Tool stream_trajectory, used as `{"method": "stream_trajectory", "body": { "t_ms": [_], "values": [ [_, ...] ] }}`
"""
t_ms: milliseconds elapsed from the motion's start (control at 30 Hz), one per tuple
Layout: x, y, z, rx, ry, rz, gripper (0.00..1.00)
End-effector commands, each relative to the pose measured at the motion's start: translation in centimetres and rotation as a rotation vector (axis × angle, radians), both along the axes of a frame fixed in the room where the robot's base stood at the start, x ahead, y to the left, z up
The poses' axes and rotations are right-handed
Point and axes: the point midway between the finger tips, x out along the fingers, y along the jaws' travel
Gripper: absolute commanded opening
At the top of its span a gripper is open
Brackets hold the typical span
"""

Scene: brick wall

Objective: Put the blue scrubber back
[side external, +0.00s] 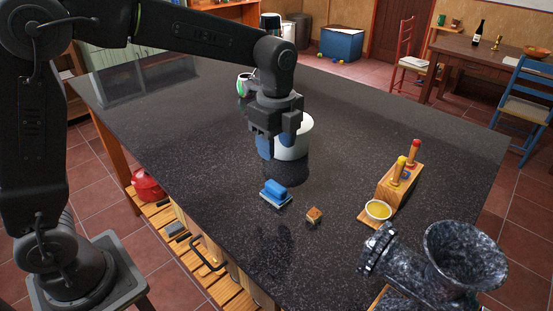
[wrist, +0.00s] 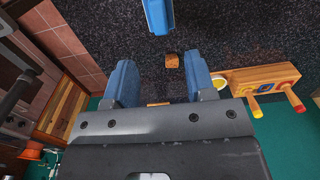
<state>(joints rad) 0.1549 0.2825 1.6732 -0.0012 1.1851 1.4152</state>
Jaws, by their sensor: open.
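The blue scrubber (side external: 275,192) lies on the dark speckled counter (side external: 225,215), blue handle up on a paler base. It also shows at the top edge of the wrist view (wrist: 157,14), partly cut off. My gripper (side external: 276,148) is open, with blue finger pads, above the counter and behind the scrubber. In the wrist view my gripper (wrist: 160,75) has nothing clearly held between its fingers. The scrubber is apart from the fingers.
A white pot (side external: 304,138) stands right behind my gripper. A small wooden cube (side external: 314,215) lies right of the scrubber.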

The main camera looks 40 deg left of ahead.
Motion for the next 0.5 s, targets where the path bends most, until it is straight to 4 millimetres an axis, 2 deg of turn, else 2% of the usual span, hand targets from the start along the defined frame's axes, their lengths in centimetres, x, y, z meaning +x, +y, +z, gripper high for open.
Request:
{"method": "stream_trajectory", "body": {
  "t_ms": [300,367,500],
  "values": [
    [-0.5,0.3,1.3,-0.002,-0.014,0.037,0.50],
    [-1.3,0.7,2.0,-0.007,-0.035,0.098,0.50],
    [-5.1,2.3,4.4,-0.037,-0.119,0.366,0.50]
  ]
}}
